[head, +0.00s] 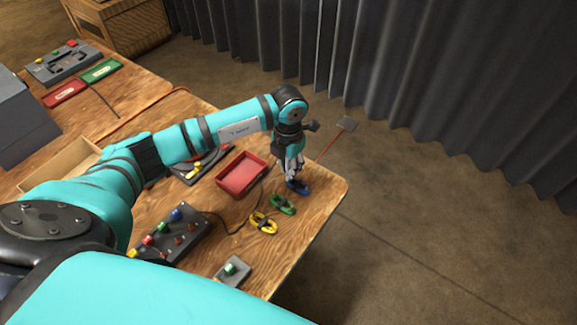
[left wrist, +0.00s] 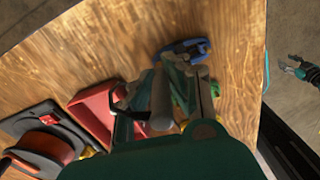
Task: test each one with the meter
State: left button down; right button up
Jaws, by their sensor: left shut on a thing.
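My left gripper (head: 295,176) reaches down at the table's far right corner. It is shut on the blue looped piece (head: 299,187), which also shows at the fingertips in the left wrist view (left wrist: 182,47). A green looped piece (head: 282,205) and a yellow one (head: 263,224) lie nearby on the table; the fingers partly hide the green one in the left wrist view (left wrist: 180,100). My right gripper (left wrist: 293,66) is small at the right edge of the left wrist view; its jaw state is unclear. I cannot tell which device is the meter.
A red tray (head: 241,175) stands left of the loops. A dark box with coloured knobs (head: 172,234) and a small grey block with a green top (head: 232,270) are on the near side. Green and red plates (head: 101,70) lie far left. The table edge is close to the loops.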

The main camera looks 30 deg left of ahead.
pick_arm(q)
jog(key=shift+f+b, duration=0.3)
dwell(0.7)
jog(key=c, duration=0.9)
grip_release()
jog(key=shift+c, duration=0.2)
jog(key=shift+r, duration=0.1)
jog(key=shift+r+p, duration=2.5)
jog(key=shift+r, duration=1.2)
